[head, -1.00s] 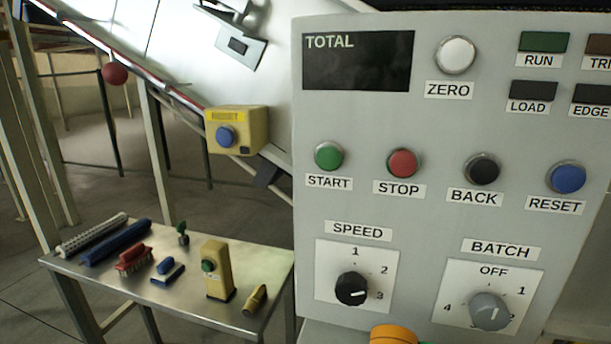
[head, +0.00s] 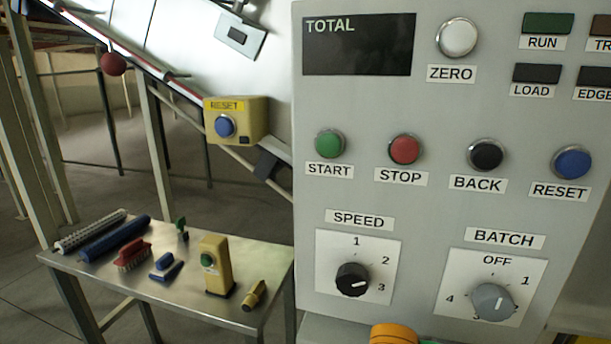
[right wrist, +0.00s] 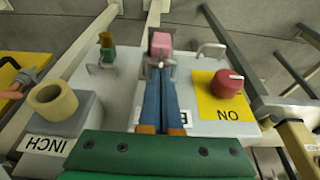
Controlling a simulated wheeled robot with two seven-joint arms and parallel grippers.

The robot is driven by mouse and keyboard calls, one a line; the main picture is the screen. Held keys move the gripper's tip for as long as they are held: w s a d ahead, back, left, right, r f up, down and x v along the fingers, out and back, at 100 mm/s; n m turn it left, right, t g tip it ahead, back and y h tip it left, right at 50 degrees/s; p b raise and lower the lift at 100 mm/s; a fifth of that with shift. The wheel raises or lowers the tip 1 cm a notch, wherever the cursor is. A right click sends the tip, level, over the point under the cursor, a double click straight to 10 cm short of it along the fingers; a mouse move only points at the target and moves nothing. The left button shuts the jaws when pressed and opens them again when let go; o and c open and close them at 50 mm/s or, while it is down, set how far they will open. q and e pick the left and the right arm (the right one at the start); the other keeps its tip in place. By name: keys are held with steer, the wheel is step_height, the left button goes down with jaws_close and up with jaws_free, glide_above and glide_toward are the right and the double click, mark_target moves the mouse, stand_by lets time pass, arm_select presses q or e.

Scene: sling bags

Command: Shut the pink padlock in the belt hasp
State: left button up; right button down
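The pink padlock (right wrist: 162,42) shows in the right wrist view, at the top middle of a grey box face. Grey metal, which looks like the hasp or shackle, shows just below it. My right gripper (right wrist: 160,72), with blue fingers and a green palm, reaches up to this metal. Its fingers lie side by side with only a thin dark gap, and no padlock body shows between them. The tips overlap the metal, so I cannot tell whether they touch it or whether the shackle is closed.
Around the padlock are a red knob (right wrist: 228,84) on a yellow plate, a green-and-brown piece (right wrist: 106,47), wire loops and a tan ring (right wrist: 52,102). The head view shows a control panel (head: 450,205) and a metal table (head: 120,277) with brushes.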

steer(key=shift+f+b, duration=0.55)
steer(key=shift+f, duration=0.05)
step_height(320, 180, up, 7)
steer(key=p, duration=0.4)
steer(key=shift+r, duration=0.15)
